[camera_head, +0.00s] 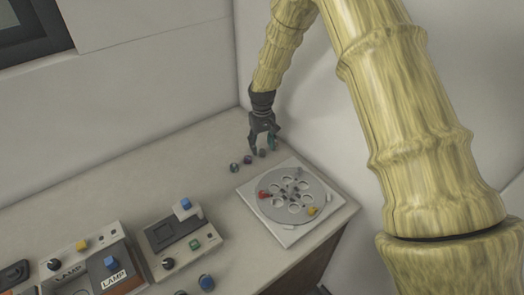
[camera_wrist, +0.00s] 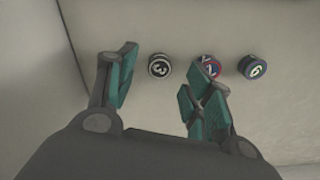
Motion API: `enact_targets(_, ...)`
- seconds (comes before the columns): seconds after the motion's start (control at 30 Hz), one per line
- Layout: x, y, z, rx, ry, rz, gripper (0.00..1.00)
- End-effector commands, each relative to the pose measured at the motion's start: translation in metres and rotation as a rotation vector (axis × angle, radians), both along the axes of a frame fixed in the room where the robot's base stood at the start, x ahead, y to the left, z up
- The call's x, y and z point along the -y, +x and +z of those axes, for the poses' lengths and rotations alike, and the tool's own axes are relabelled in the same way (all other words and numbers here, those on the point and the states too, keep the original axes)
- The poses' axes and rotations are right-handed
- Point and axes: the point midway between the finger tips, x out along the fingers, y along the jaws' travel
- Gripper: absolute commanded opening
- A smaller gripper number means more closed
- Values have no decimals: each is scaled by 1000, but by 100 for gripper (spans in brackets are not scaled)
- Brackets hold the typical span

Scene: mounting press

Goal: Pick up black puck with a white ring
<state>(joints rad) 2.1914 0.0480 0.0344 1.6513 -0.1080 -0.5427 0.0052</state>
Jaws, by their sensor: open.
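The black puck with a white ring (camera_wrist: 160,67) stands on the bench and bears a white "3" in the wrist view. It appears between my open fingers, slightly beyond their tips. My gripper (camera_wrist: 158,76) is empty; the left finger is apart from the puck, and the right finger is beside it, partly covering a neighbouring puck. In the head view my gripper (camera_head: 264,143) points down at the row's right end. The dark puck (camera_head: 262,153) there lies by the fingertips, and its ring is too small to tell.
A blue-and-red puck (camera_wrist: 211,66) and a dark puck with a green-yellow "6" (camera_wrist: 252,67) continue the row. A white plate with a round holed disc (camera_head: 290,196) is close by on the right. Control boxes (camera_head: 180,240) stand nearer. Walls bound the bench's back and right.

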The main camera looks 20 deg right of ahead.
Motion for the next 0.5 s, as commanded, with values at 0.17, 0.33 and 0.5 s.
enact_targets(0.17, -1, 0, -17, -2, 0, 1, 51)
enact_targets(0.33, 0, 0, -23, 0, 0, 1, 51)
enact_targets(0.5, 0, 0, -24, 0, 0, 1, 51)
